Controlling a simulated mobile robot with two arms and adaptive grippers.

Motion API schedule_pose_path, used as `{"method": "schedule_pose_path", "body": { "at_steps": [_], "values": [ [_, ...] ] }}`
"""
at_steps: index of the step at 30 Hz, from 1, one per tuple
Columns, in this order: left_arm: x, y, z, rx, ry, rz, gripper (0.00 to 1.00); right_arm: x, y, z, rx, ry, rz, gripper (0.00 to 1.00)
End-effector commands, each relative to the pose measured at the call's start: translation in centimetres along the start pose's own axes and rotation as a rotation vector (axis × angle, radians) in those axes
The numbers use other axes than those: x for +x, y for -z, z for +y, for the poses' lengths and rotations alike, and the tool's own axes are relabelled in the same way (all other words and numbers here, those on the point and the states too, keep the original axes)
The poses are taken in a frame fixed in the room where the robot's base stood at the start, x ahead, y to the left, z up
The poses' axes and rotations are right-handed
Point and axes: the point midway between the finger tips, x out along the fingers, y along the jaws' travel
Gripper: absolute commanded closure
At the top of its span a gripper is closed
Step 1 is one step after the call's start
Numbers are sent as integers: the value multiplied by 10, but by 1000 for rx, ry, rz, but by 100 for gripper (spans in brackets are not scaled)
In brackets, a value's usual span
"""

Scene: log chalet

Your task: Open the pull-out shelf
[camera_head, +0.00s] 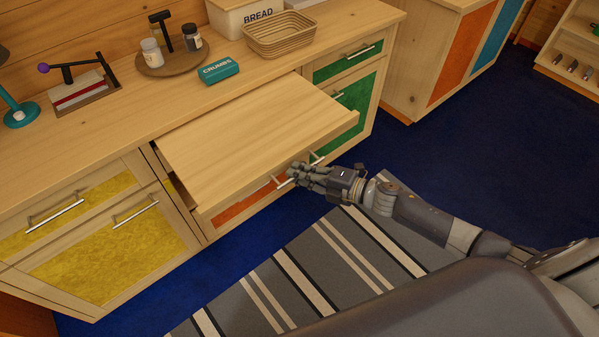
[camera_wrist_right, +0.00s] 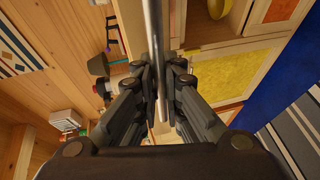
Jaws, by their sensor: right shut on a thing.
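The pull-out shelf (camera_head: 255,130) is a plain light wooden board standing well out from under the counter, over the orange-fronted unit. A metal bar handle (camera_head: 318,159) is at its front edge. My right gripper (camera_head: 291,174) is at this front edge, with its fingers around the bar. In the right wrist view the bar (camera_wrist_right: 155,50) runs between the fingers of the right gripper (camera_wrist_right: 162,85), which is shut on it. The fingers hide part of the handle. My left gripper is in neither view.
The counter holds a bread box (camera_head: 240,17), a woven basket (camera_head: 280,35), a teal crumbs box (camera_head: 218,70) and a round tray (camera_head: 172,66) with jars. Yellow-fronted cupboards (camera_head: 110,255) stand left. A striped rug (camera_head: 300,275) lies on the blue floor (camera_head: 455,130), clear at right.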

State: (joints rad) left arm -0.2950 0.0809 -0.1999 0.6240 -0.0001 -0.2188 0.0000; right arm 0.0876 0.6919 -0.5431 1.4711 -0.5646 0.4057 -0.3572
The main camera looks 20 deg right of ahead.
Motion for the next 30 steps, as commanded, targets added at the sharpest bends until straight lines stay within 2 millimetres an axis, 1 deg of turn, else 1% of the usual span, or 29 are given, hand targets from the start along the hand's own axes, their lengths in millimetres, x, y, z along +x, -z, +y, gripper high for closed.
{"method": "schedule_pose_path", "body": {
  "at_steps": [1, 2, 3, 12, 16, 20, 27, 30],
  "values": [
    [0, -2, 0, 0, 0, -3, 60, 0, -2, 0, -1, 1, -3, 100],
    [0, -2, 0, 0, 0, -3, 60, 0, -2, 0, -1, 1, -3, 87],
    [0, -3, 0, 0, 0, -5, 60, 0, -2, 0, -1, 1, -3, 82],
    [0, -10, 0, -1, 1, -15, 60, 0, -1, 0, 0, 0, -1, 82],
    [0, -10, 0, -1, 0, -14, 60, -7, -1, -1, 1, 2, -2, 82],
    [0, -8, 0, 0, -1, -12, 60, -25, -1, -1, 1, 3, -1, 82],
    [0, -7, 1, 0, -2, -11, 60, -71, 0, -2, 2, 5, -2, 82],
    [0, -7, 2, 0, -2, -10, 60, -88, 0, -2, 1, 4, -2, 82]
  ]
}}
